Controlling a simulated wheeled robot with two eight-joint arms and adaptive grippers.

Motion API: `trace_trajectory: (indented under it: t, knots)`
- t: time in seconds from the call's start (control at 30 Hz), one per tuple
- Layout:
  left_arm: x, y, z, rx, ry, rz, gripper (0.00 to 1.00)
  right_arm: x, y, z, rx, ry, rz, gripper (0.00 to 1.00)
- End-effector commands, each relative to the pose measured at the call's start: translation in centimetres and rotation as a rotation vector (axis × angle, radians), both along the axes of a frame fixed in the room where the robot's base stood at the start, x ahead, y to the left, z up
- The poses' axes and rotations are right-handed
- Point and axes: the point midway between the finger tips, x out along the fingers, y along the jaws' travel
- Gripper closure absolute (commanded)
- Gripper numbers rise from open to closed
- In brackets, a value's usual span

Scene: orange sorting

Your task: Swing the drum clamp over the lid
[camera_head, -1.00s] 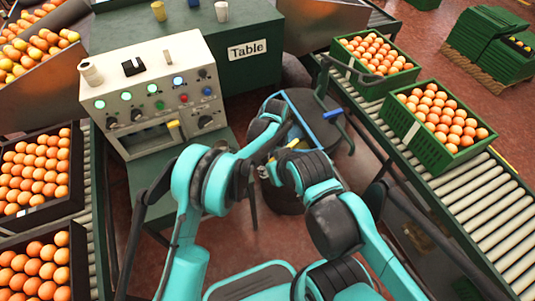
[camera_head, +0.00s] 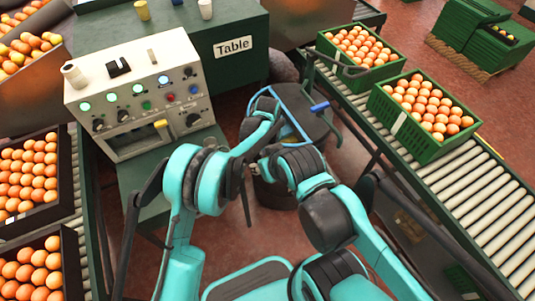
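A dark drum (camera_head: 276,192) stands on the floor beyond my arms, mostly covered by them. Its dark lid (camera_head: 305,112) shows at the top. I cannot tell how the ring sits on the rim. My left gripper (camera_head: 264,108) is at the lid's left edge, close to the ring. My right gripper (camera_head: 262,166) is low at the drum's near left side, largely hidden by its own arm. The fingers of both are too small and covered to read.
A roller conveyor (camera_head: 485,205) with green orange crates (camera_head: 424,130) runs along the right. Black crates of oranges (camera_head: 42,175) are at left. Red floor is open between.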

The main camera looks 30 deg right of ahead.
Motion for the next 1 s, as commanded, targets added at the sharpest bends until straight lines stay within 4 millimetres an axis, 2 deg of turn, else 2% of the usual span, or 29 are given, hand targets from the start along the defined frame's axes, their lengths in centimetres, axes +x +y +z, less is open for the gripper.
trace_trajectory:
  t: [0.17, 0.2, 0.27, 0.3, 0.67, 0.77, 1.0]
  knots:
    - [-0.1, 0.0, -0.1, -0.001, 0.002, 0.002, 1.00, 0.0, 0.0, 0.0, 0.000, 0.000, 0.000, 0.60]
    - [-0.1, 0.0, -0.1, -0.001, 0.002, 0.002, 0.81, 0.0, 0.0, 0.0, 0.000, 0.000, 0.000, 0.60]
    - [-0.1, 0.0, -0.1, -0.001, 0.002, 0.001, 0.65, 0.0, 0.0, 0.0, 0.000, 0.000, 0.000, 0.60]
    - [-0.1, 0.0, -0.1, -0.001, 0.002, 0.001, 0.62, 0.0, 0.0, 0.0, 0.000, 0.000, 0.000, 0.60]
    - [0.0, 0.0, 0.5, -0.001, 0.001, 0.000, 0.62, 0.0, 0.0, 0.0, 0.000, 0.000, 0.000, 0.60]
    - [0.0, 0.0, 1.9, -0.001, 0.001, 0.000, 0.62, 0.0, 0.0, 0.0, 0.000, 0.000, 0.000, 0.60]
    - [-0.1, 0.0, 7.2, 0.000, 0.001, 0.000, 0.62, 0.0, 0.0, 0.0, 0.000, 0.000, 0.000, 0.60]
